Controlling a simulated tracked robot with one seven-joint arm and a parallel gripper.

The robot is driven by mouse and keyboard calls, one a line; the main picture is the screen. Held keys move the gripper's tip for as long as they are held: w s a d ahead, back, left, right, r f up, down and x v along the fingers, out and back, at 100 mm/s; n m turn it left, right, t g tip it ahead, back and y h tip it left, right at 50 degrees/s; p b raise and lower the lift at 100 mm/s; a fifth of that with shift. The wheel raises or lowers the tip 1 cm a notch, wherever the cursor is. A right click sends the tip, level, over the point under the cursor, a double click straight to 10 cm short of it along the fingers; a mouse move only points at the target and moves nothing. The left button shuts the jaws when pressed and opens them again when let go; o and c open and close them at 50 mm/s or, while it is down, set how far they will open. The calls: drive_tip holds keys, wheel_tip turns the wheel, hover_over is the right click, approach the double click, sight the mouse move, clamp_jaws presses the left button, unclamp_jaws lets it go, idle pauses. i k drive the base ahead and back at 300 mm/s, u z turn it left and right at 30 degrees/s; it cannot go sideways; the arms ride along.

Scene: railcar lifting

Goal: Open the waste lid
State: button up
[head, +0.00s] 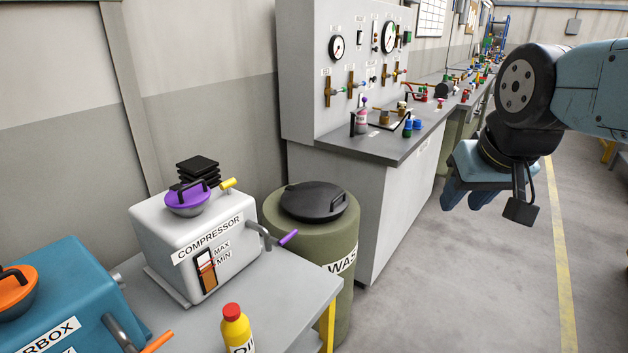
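The waste bin (348,299) is an olive-green drum, partly hidden behind the compressor table, with part of a "WAS..." label showing. Its round black lid (313,201) lies flat on top and looks closed. From this angle I cannot tell how far apart the fingers are.
A white compressor (190,225) with a purple cap and side handle stands on a grey table (270,318) left of the bin. A yellow oil bottle (236,330) stands in front. A grey workbench (385,140) stands behind the bin.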

sight(312, 200)
drive_tip(key=u, duration=0.15)
drive_tip(key=i, duration=1)
drive_tip(key=u, duration=0.15)
